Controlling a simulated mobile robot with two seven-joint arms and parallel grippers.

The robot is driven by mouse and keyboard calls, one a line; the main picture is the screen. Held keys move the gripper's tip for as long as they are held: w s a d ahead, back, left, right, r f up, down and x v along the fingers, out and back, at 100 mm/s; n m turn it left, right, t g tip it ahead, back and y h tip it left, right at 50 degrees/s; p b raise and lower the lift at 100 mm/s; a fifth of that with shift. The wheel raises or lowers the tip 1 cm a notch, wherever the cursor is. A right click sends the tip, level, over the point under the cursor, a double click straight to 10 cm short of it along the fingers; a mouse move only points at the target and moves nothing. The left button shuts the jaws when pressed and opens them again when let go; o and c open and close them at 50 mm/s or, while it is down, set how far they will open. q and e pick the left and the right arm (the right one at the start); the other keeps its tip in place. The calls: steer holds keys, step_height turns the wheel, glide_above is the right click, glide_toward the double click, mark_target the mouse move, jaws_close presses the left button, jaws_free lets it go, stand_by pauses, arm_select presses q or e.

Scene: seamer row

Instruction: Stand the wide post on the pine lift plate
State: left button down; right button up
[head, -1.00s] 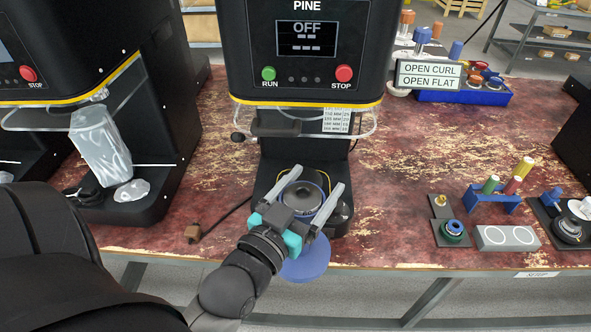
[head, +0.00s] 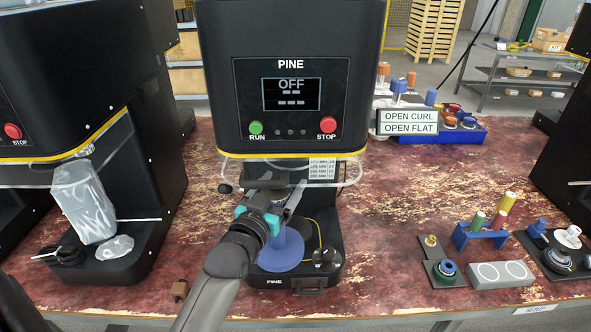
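The wide post (head: 281,254) is blue, with a broad round disc at its lower end and a narrower body above. My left gripper (head: 284,190) is shut on its upper part, which the fingers and wrist mostly hide. The post is upright or nearly so, in front of the PINE machine's column and over its black base (head: 310,278). The pine lift plate is hidden behind the post and gripper. I cannot tell whether the disc touches anything below. My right gripper is not in view.
The PINE machine head (head: 290,75) and a clear guard (head: 345,172) overhang the gripper. A neighbouring machine with a grey wrapped part (head: 83,202) stands left. At right are a grey two-ring block (head: 500,274), a blue rack (head: 480,238) and small fixtures. The table between is clear.

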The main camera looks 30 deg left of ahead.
arm_select(q)
steer(key=w+a+b, duration=0.1)
steer(key=w, duration=0.7)
steer(key=shift+a+f, duration=0.15)
steer(key=shift+f, duration=0.05)
steer(key=shift+f+b, duration=0.35)
steer(key=shift+f, duration=0.15)
jaws_free()
